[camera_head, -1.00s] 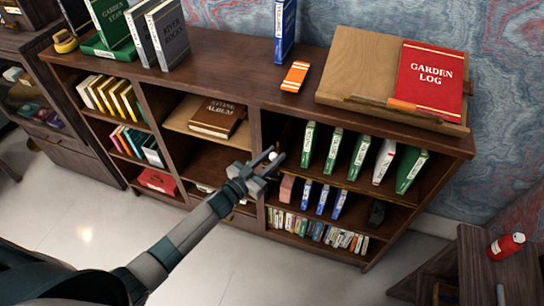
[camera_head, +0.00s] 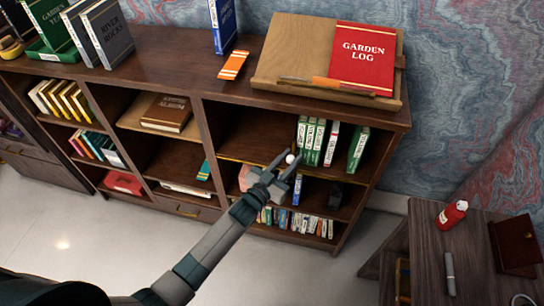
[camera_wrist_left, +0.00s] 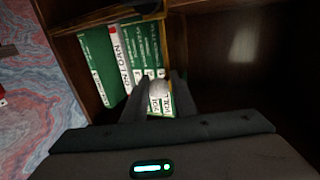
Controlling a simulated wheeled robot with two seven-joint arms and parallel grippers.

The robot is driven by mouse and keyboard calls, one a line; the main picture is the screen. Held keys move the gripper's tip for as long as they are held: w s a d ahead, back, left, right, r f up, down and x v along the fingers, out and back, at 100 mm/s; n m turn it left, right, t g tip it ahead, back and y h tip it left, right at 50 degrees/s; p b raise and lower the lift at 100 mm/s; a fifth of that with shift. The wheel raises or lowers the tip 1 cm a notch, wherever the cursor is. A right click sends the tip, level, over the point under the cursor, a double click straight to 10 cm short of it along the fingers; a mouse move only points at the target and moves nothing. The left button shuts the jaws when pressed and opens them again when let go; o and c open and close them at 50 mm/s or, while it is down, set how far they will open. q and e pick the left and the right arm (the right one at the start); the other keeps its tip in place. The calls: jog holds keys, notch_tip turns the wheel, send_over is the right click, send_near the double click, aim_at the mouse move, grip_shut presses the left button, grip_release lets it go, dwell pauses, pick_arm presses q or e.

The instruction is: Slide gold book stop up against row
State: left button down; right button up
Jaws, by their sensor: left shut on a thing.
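My left gripper (camera_head: 286,165) is at the front of the upper right shelf bay, left of and below the row of books (camera_head: 312,140). A small white spot shows between its fingers. I cannot make out a gold book stop for certain. My right gripper is not in view.
The shelf floor left of the row is bare. The shelf below holds a pinkish block (camera_head: 245,177), blue books (camera_head: 297,190) and a dark thing (camera_head: 335,195). The wooden stand (camera_head: 285,55) with the red Garden Log (camera_head: 362,58) is on top. A side table (camera_head: 470,260) is at right.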

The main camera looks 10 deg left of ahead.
pick_arm(q)
jog(key=d+b, duration=0.2)
jog(key=d, duration=1.1)
jog(key=shift+s+d, duration=0.25)
jog(key=shift+d, duration=0.1)
jog(key=shift+r, duration=0.1)
jog(key=c, duration=1.5)
grip_release()
